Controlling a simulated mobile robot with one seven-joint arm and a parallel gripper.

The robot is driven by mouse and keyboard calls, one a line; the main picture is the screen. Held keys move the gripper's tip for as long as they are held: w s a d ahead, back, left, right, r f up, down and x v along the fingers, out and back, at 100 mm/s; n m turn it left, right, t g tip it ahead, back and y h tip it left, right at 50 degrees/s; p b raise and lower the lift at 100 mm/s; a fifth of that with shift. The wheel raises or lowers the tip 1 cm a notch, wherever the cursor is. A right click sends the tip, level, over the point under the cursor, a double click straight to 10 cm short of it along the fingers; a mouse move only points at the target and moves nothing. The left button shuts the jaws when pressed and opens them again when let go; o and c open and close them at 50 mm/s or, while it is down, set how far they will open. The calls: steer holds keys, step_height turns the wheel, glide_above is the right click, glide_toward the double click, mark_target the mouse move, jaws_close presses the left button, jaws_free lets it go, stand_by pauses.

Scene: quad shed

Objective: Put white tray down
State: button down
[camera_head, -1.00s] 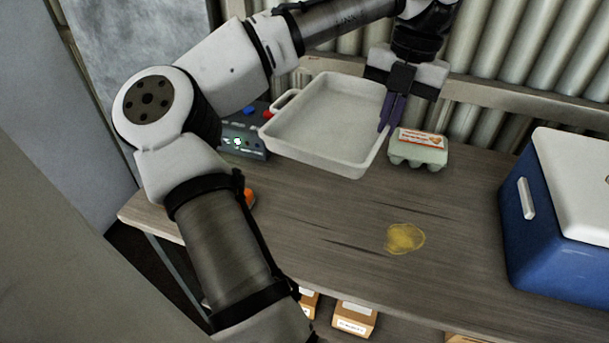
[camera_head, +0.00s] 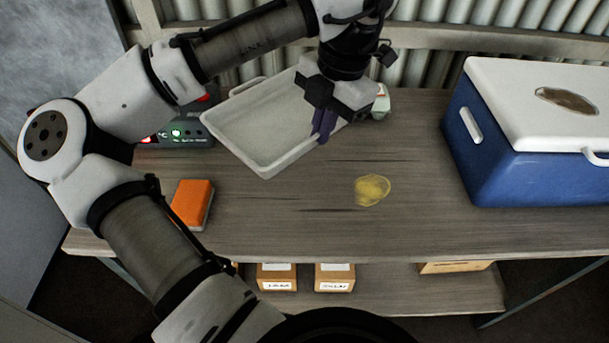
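The white tray (camera_head: 262,160) is a shallow rectangular pan with a loop handle at its far left end. It is over the back left part of the wooden table (camera_head: 290,215), empty inside as far as I see. My gripper (camera_head: 322,126) points down at the tray's right wall, its dark fingers close together with the rim between them. The fingers and hand hide part of that wall. I cannot tell whether the tray's underside touches the table.
A device with lit buttons (camera_head: 190,132) stands left of the tray, an orange block (camera_head: 193,204) in front. A blue cooler (camera_head: 500,165) stands right. Table is clear around the yellow stain (camera_head: 372,190).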

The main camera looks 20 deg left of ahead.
step_height(320, 180, down, 15)
steer(key=shift+f+b, duration=0.2)
steer(key=shift+b, duration=0.35)
steer(key=shift+f, duration=0.15)
steer(key=c, duration=1.7)
jaws_free()
